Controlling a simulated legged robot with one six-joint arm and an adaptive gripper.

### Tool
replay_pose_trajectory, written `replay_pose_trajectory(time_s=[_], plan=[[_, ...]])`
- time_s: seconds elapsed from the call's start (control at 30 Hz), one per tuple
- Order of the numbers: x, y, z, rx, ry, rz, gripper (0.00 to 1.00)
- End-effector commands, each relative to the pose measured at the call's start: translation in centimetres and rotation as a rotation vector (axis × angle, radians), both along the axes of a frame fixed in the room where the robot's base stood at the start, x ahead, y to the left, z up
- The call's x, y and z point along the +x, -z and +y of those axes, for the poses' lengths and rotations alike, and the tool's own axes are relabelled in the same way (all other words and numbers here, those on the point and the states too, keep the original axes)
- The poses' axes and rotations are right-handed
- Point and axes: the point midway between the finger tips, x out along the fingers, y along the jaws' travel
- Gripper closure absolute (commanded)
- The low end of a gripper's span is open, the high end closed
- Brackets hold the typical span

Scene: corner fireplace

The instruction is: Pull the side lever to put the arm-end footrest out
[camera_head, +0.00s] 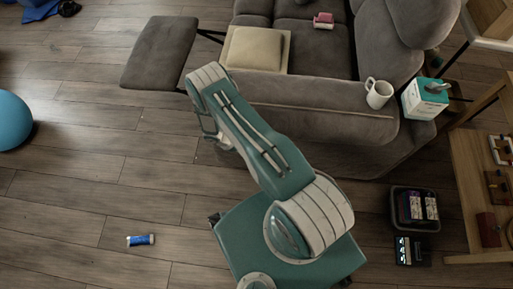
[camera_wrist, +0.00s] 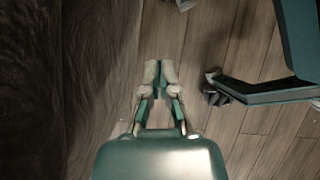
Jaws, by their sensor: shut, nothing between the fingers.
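The grey sofa (camera_head: 330,105) fills the upper right of the head view, its near arm side facing me. A flat grey footrest pad (camera_head: 160,52) stands out from the sofa to the left, level, joined by a thin dark bar. I cannot make out the side lever in either view; my arm covers part of the sofa side. My gripper (camera_wrist: 159,75) is shut and empty in the wrist view, beside the sofa's dark fabric side (camera_wrist: 50,90), over the floor. In the head view it is mostly hidden behind my forearm.
A white mug (camera_head: 378,93) and a tissue box (camera_head: 424,98) stand on the sofa arm. A tray with a cushion (camera_head: 255,48) lies nearby. A dark basket (camera_head: 415,209) and a wooden table (camera_head: 475,185) are at right. A blue can (camera_head: 141,240) lies on otherwise open floor.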

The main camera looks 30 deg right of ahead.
Motion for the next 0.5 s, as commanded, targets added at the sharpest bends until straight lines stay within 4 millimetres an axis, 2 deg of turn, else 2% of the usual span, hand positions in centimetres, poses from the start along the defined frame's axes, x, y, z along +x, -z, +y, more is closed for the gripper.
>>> replay_pose_trajectory(time_s=[0.17, 0.5], plan=[[-0.5, 1.1, -0.5, -0.001, -0.001, 0.006, 1.0], [-1.9, 6.2, -3.1, 0.001, 0.001, 0.004, 1.0]])
